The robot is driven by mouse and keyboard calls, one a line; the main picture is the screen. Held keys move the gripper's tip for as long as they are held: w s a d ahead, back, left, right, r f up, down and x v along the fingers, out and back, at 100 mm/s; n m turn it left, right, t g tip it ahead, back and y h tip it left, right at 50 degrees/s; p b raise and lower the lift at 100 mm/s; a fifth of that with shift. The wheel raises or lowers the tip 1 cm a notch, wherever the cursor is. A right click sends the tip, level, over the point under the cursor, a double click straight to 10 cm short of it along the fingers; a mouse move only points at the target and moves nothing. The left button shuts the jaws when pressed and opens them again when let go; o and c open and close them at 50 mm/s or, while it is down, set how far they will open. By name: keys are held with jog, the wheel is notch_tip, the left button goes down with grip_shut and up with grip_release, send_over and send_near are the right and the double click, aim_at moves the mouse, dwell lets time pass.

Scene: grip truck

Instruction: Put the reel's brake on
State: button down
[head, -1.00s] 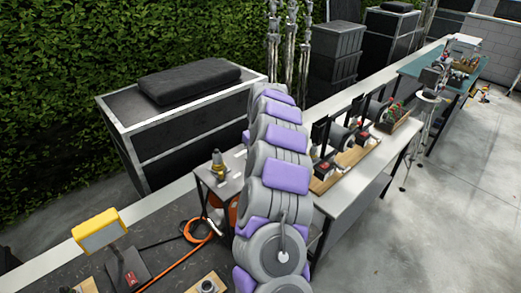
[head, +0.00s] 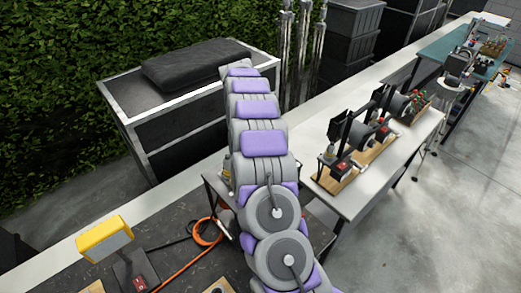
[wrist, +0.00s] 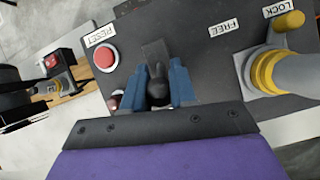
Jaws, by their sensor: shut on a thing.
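In the wrist view, my gripper (wrist: 157,92) has its blue fingers closed around a black knob (wrist: 157,90). A dark flat bar (wrist: 154,52) shows just beyond the knob; whether they are one lever I cannot tell. They are over a dark panel (wrist: 195,62) with a FREE label (wrist: 223,29) right of the fingers and a LOCK label (wrist: 280,8) farther right. I cannot make out the reel there.
A red button (wrist: 104,58) with a RESET label (wrist: 103,34) sits left of my fingers. A yellow-and-grey post (wrist: 268,72) and a yellow peg (wrist: 291,20) stand at right. A long bench (head: 345,190) with devices stands right of my arm.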

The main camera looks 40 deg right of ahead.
jog(key=shift+w+r, duration=0.1)
dwell(0.4)
jog(key=c, duration=0.9)
grip_release()
jog(key=shift+d, duration=0.1)
jog(key=shift+w+r, duration=0.45)
jog(key=shift+r, duration=0.15)
jog(key=shift+p+v, duration=0.75)
jog(key=shift+v, duration=0.35)
jog(key=p+v, duration=0.3)
jog(key=p, duration=0.3)
jog(key=shift+w+r, duration=0.2)
jog(key=shift+r, duration=0.05)
